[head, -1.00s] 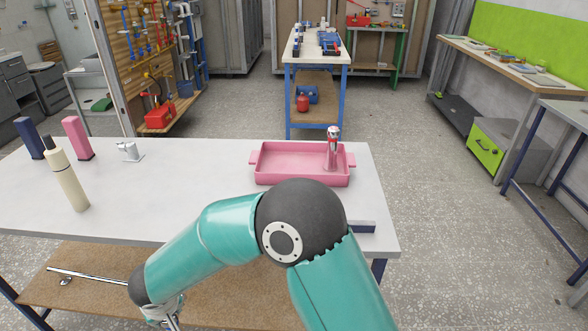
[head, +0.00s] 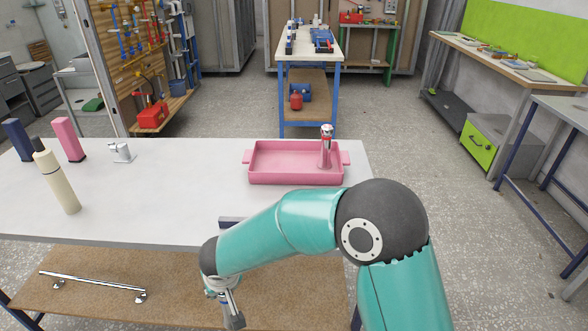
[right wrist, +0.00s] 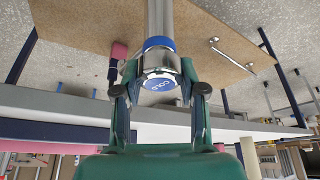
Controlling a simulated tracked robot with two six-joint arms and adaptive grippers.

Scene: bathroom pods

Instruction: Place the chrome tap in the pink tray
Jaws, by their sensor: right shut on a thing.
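My right gripper (head: 228,298) hangs low in front of the table in the head view, over the lower shelf. In the right wrist view my right gripper (right wrist: 160,88) is shut on a chrome tap (right wrist: 161,72) with a blue band and a blue COLD cap. The pink tray (head: 262,178) lies on the table at its right side. Another chrome tap (head: 325,154), with a red band, stands upright inside it at the right end. My left gripper is not in view.
A navy piece (head: 229,222) lies partly behind my arm. A chrome bar (head: 90,282) lies on the shelf. The table's middle is clear.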

